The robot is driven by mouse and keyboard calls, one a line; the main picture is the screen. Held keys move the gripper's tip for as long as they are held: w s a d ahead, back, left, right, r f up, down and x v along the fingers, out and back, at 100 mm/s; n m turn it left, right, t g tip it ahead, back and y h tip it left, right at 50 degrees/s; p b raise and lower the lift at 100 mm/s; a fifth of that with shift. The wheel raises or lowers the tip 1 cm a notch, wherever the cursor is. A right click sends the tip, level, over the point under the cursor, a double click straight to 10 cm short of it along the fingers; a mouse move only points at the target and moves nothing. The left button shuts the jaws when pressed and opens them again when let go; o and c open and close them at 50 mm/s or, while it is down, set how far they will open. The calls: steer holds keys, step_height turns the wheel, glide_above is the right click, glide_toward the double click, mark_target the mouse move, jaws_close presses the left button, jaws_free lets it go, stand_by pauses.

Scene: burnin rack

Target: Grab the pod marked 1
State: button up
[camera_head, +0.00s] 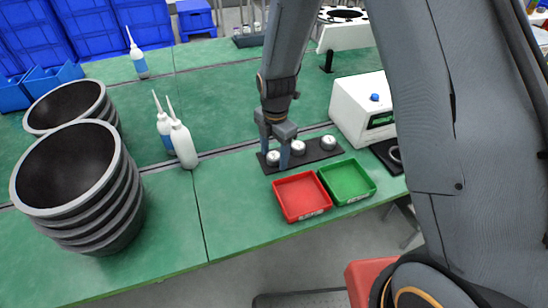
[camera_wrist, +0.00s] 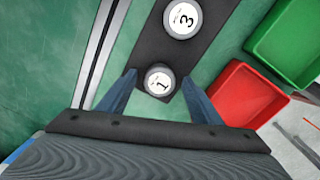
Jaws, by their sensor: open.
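The pod marked 1 (camera_wrist: 160,81) is a round white-topped piece at the near end of a dark rack strip (camera_wrist: 164,43). It also shows in the head view (camera_head: 273,158), at the left end of the strip. My gripper (camera_wrist: 161,82) is open, with one blue-grey finger on each side of pod 1. In the head view my gripper (camera_head: 277,158) points down over that end of the strip. I cannot tell whether the fingers touch the pod. A pod marked 3 (camera_wrist: 182,18) sits farther along the strip.
A red tray (camera_head: 300,196) and a green tray (camera_head: 347,181) stand just in front of the strip. A white box (camera_head: 358,106) is to the right. White bottles (camera_head: 181,143) and ribbed dark tubs (camera_head: 85,195) stand left. Green table surface is clear between bottles and trays.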

steer(key=c, duration=1.1)
steer(key=shift+r, duration=0.1)
steer(key=shift+c, duration=0.2)
